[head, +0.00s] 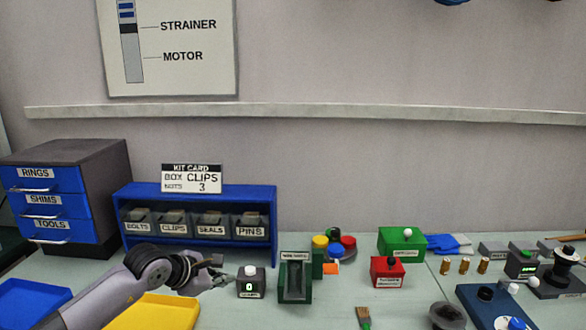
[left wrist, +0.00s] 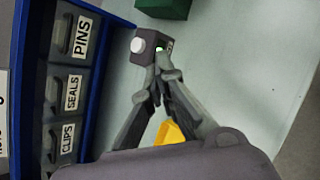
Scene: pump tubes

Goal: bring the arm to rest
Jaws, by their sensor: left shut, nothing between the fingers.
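My left gripper (head: 226,277) comes in from the left over the table, in front of the blue bin rack. Its fingers are shut and hold nothing. In the left wrist view the gripper (left wrist: 157,72) has its fingertips together close to the small dark counter box (left wrist: 147,46) with a white button. In the head view the counter box (head: 250,283) sits just right of the fingertips and its display reads 0. I cannot tell whether the fingertips touch it. My right gripper is not in view.
The blue rack (head: 196,188) holds bins marked bolts, clips, seals and pins. A yellow tray (head: 165,312) and a blue tray (head: 35,300) lie at the front left. A green holder (head: 295,278) stands right of the counter box. A red box (head: 388,272) and a green box (head: 402,244) stand farther right.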

